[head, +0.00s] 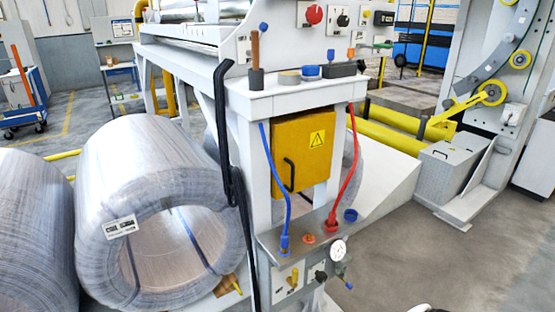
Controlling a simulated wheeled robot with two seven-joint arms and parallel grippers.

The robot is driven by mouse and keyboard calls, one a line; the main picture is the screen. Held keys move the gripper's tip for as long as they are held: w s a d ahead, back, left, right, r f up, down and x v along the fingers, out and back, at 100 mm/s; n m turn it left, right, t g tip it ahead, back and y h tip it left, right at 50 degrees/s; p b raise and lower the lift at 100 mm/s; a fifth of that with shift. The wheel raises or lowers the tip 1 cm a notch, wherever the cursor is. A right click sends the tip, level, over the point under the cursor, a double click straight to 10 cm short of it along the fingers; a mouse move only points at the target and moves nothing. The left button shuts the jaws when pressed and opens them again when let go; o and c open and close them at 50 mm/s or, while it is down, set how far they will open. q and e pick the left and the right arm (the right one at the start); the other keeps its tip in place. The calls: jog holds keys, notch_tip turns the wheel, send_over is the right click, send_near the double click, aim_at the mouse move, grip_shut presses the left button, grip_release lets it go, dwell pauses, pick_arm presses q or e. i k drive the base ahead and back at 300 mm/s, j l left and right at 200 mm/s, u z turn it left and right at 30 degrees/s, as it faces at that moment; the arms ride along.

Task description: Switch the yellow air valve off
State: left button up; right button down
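The yellow air valve (293,278) is a small handle on a white plate at the front of the machine's lower grey shelf. Its handle looks roughly upright. A black knob (319,273) sits on a plate just to its right, and a pressure gauge (338,250) is above and to the right. Neither of my grippers can be made out. A small white and black shape (428,308) is cut off at the bottom edge, and I cannot tell what it is.
Wrapped coils (150,165) stand at the left, close to the machine. A blue hose (273,180) and a red hose (350,165) run down to the lower shelf (270,240), beside a yellow cabinet (300,150). The floor (410,270) at the right is clear.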

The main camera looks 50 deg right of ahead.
aim_at(293, 280)
jog(key=z, duration=1.55)
